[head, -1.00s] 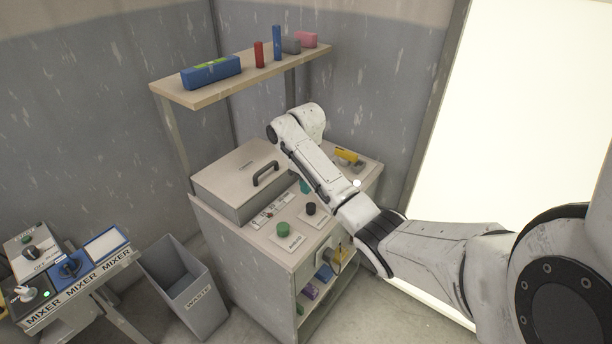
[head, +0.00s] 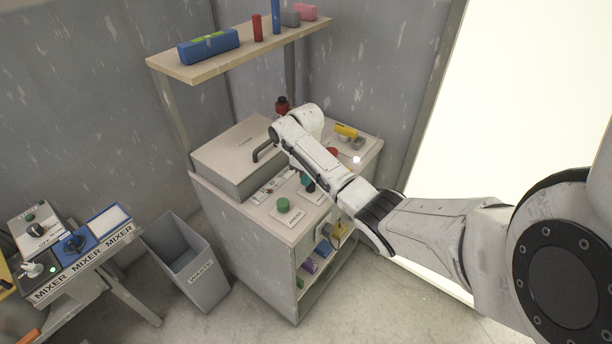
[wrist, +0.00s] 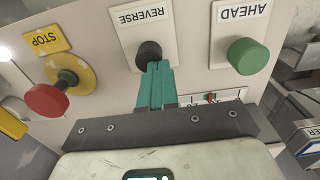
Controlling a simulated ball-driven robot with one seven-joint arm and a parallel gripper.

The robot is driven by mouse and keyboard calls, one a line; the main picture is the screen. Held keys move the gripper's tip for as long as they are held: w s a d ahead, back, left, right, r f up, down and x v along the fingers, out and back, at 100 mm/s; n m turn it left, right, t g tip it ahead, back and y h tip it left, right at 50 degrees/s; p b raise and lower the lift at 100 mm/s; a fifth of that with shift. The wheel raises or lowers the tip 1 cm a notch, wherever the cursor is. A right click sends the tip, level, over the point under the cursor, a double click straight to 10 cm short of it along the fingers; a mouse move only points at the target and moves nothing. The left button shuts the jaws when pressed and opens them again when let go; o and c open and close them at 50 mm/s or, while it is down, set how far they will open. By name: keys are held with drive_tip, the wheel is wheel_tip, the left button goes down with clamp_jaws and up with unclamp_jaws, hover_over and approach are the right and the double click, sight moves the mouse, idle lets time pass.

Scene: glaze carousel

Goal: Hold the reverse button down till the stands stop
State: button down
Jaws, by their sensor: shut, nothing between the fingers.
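The black REVERSE button (wrist: 149,52) stands on a white plate in the wrist view, its label upside down. My gripper (wrist: 154,68) is shut and empty, its teal fingertips overlapping the button's near edge; I cannot tell whether they press it. In the head view my gripper (head: 307,183) is mostly hidden behind my arm, over the cabinet top. The green AHEAD button (wrist: 247,56) is to the right, and it also shows in the head view (head: 283,204). The red STOP button (wrist: 46,100) on its yellow base is to the left. I cannot make out the stands.
A lidded box with a black handle (head: 263,151) sits on the cabinet top beside the buttons. A shelf (head: 200,72) with several blocks hangs above. A grey waste bin (head: 200,283) and a mixer panel (head: 85,262) stand to the left.

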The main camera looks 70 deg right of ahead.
drive_tip(key=shift+s+a+f, duration=0.1)
drive_tip(key=shift+a+f, duration=0.05)
drive_tip(key=shift+f, duration=0.3)
drive_tip(key=shift+s+a+f, duration=0.1)
drive_tip(key=shift+a+f, duration=0.05)
drive_tip(key=shift+f, duration=0.3)
idle(3.3)
idle(2.2)
wheel_tip(320, 180, up, 16)
drive_tip(key=p, duration=0.2)
drive_tip(key=shift+w+d+f+p, duration=0.15)
drive_tip(key=shift+w+d+p, duration=0.2)
drive_tip(key=shift+w+d, duration=0.1)
